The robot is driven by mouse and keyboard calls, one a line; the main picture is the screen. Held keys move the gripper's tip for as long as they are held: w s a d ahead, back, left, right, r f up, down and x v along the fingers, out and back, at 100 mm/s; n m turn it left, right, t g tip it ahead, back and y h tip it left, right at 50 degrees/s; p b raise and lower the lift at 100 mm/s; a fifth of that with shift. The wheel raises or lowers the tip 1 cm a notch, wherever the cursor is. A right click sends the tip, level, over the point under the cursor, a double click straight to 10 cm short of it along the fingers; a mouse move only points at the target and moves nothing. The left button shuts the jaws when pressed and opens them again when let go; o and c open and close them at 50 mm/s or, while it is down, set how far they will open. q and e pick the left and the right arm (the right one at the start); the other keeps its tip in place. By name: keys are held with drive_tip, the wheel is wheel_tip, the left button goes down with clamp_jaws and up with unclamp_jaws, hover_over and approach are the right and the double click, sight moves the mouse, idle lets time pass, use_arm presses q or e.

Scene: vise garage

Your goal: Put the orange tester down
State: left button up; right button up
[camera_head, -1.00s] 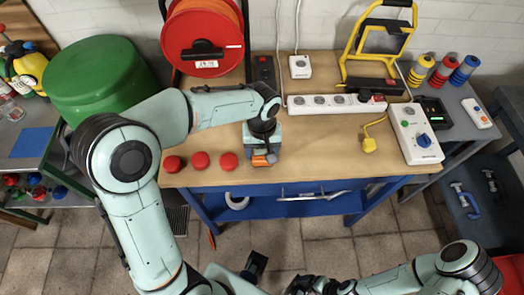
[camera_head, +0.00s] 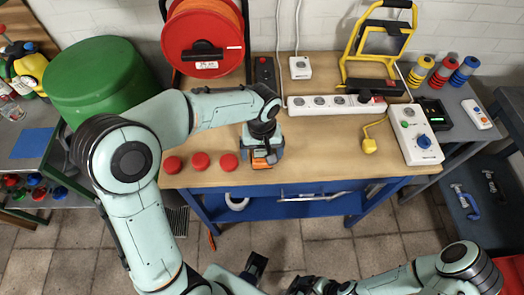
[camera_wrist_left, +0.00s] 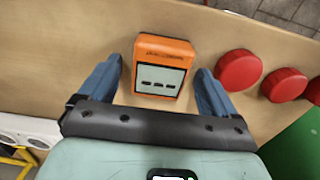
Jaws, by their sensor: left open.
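The orange tester (camera_head: 260,161), with a pale screen, rests on the wooden bench near its front edge. In the left wrist view the tester (camera_wrist_left: 163,68) lies flat, its screen facing the camera. My left gripper (camera_head: 264,154) is over it, open. In the left wrist view the blue fingers of this gripper (camera_wrist_left: 157,82) stand on either side of the tester, with a visible gap on each side. My right gripper (camera_head: 300,285) is low at the bottom of the head view, away from the bench; its jaws are too small to read.
Several red caps (camera_head: 200,160) lie left of the tester. A white power strip (camera_head: 335,104), yellow plug (camera_head: 369,146) and white switch box (camera_head: 416,135) are behind and right. A red cable reel (camera_head: 205,42) stands at the back. The bench front right of the tester is clear.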

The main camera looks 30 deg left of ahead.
sight(262, 153)
use_arm(q)
wheel_tip(262, 153, up, 12)
drive_tip(key=p, duration=0.1)
drive_tip(key=shift+f+p, duration=0.25)
drive_tip(key=shift+p, duration=0.05)
use_arm(e)
drive_tip(key=shift+w+r, duration=0.35)
drive_tip(key=shift+r, duration=0.55)
use_arm(q)
drive_tip(key=shift+f, duration=0.1)
